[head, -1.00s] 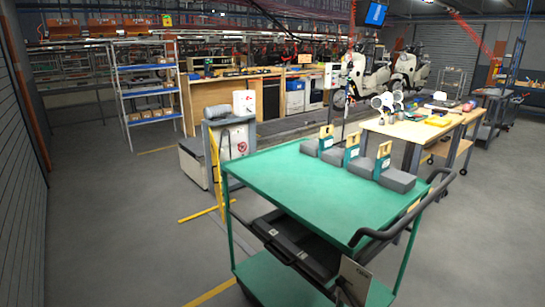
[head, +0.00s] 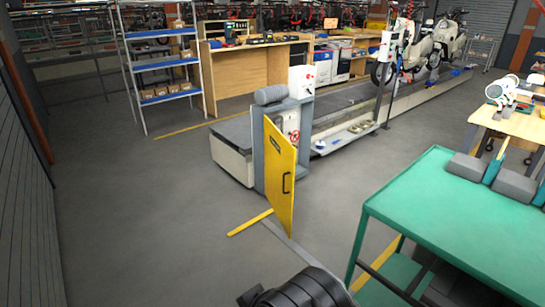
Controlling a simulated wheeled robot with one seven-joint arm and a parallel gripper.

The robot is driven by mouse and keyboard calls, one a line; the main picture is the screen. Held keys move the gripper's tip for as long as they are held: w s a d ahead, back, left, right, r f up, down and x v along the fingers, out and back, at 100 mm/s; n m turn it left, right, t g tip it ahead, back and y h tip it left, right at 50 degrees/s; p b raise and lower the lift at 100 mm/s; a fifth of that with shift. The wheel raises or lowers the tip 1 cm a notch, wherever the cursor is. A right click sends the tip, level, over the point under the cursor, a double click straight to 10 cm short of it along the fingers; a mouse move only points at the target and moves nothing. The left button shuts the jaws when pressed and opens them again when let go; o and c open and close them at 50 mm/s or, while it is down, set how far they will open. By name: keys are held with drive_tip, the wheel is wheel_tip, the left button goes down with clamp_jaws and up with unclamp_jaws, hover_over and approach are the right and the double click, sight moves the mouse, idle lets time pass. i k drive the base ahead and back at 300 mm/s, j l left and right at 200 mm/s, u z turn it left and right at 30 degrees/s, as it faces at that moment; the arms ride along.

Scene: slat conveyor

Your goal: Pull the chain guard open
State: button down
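A black ribbed part of my arm shows at the bottom edge, below and apart from the guard. My gripper's fingertips cannot be made out.
A green cart (head: 430,215) with grey blocks on top stands close on the right. A yellow floor bar (head: 250,222) lies by the guard's foot. A blue-and-white shelf (head: 160,67) and wooden benches stand behind. The grey floor left of the guard is clear.

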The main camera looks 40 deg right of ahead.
sight(279, 152)
drive_tip(key=i+z, duration=0.3)
drive_tip(key=i, duration=0.35)
drive_tip(key=i+j+z, duration=0.25)
drive_tip(key=i, duration=0.4)
drive_tip(key=i+l+u, duration=0.7)
drive_tip(key=l+u, duration=0.7)
drive_tip(key=l, duration=0.2)
drive_tip(key=i, duration=0.05)
